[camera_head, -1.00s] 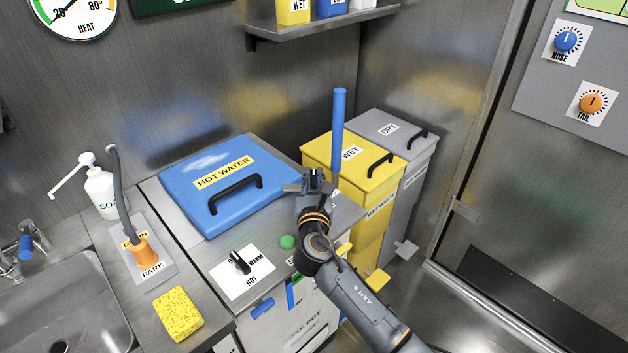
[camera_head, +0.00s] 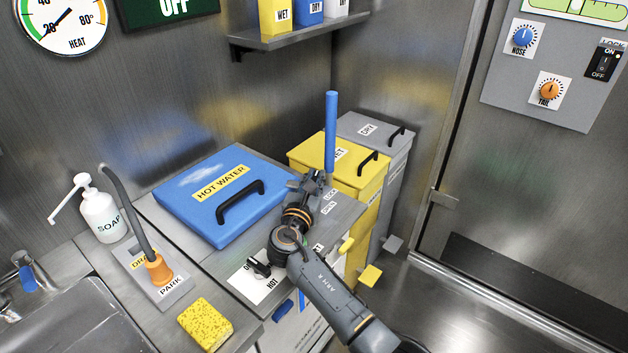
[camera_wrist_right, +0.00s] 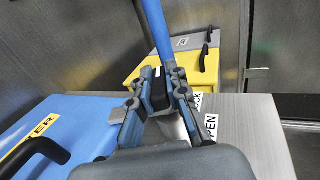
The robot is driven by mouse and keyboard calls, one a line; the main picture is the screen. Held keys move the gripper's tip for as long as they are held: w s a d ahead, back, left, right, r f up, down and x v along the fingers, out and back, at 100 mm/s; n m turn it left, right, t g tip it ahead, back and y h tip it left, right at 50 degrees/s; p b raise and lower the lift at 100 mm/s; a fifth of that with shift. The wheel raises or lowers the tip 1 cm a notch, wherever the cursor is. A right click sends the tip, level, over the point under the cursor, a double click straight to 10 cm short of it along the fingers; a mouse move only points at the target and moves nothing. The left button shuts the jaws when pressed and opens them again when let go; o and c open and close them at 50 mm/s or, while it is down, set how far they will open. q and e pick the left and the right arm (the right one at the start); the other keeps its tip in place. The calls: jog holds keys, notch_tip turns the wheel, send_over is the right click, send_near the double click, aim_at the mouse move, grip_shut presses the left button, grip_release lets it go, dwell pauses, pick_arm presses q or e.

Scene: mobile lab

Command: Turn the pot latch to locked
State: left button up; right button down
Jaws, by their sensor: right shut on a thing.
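The LOCK label (camera_head: 331,193) and OPEN label (camera_head: 328,208) lie on the steel top just right of the gripper. I cannot tell exactly which label the latch points to. My left gripper is not in view.
A yellow WET bin (camera_head: 340,172) and a grey DRY bin (camera_head: 395,150) stand close behind and right of the lever. A black HOT knob (camera_head: 259,267), an orange drain plug (camera_head: 158,268) and a yellow sponge (camera_head: 205,323) are at the front left. A shelf (camera_head: 295,38) hangs above.

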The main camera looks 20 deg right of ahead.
aim_at(315, 177)
jog(key=c, duration=1.3)
grip_release()
jog(key=shift+f, duration=0.15)
notch_tip(315, 177, up, 10)
jog(key=shift+r, duration=0.1)
